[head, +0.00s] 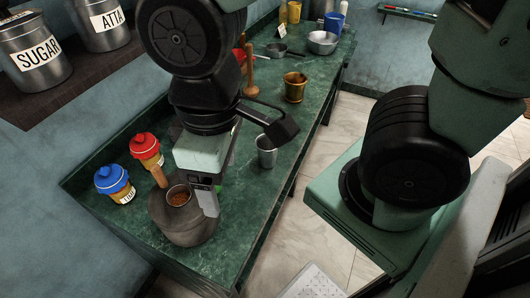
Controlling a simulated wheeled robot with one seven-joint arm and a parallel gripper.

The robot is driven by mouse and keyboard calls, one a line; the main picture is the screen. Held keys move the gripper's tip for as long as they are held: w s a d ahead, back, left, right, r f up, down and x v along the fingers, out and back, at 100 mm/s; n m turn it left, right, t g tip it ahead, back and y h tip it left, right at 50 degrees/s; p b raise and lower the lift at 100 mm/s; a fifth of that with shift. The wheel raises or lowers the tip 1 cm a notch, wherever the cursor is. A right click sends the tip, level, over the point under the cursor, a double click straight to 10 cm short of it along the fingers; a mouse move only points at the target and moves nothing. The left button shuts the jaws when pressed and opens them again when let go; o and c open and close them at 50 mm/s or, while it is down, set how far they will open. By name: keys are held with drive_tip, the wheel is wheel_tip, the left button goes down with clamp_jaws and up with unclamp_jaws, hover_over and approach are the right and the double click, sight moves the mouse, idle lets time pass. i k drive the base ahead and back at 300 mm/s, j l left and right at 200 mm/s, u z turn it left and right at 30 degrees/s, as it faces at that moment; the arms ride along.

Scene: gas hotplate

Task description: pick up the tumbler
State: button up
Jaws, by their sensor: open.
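The tumbler (267,151) is a small silver metal cup. It stands upright on the green marble counter near its right edge. My gripper (208,202) points down over the counter, to the left of the tumbler and apart from it. It is open, and one finger shows clearly beside the grey pot; the other is largely hidden. I see nothing held in it. A black part on my wrist reaches out just above the tumbler and hides none of its rim that I can make out.
A squat grey pot (183,226) with brown contents stands under my gripper, with a wooden handle (159,176) beside it. Blue-lidded (114,184) and red-lidded (145,149) jars stand left. A brass pot (295,87) stands farther back. Counter around the tumbler is mostly clear.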

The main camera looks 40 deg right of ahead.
sight(267, 152)
drive_tip(key=k, duration=0.55)
drive_tip(key=k+z, duration=0.1)
drive_tip(key=z, duration=1.5)
drive_tip(key=j+z, duration=0.25)
drive_tip(key=j, duration=0.35)
drive_tip(key=k+j+z, duration=0.25)
drive_tip(key=j, duration=0.3)
drive_tip(key=i+j, duration=0.05)
drive_tip(key=i, duration=0.05)
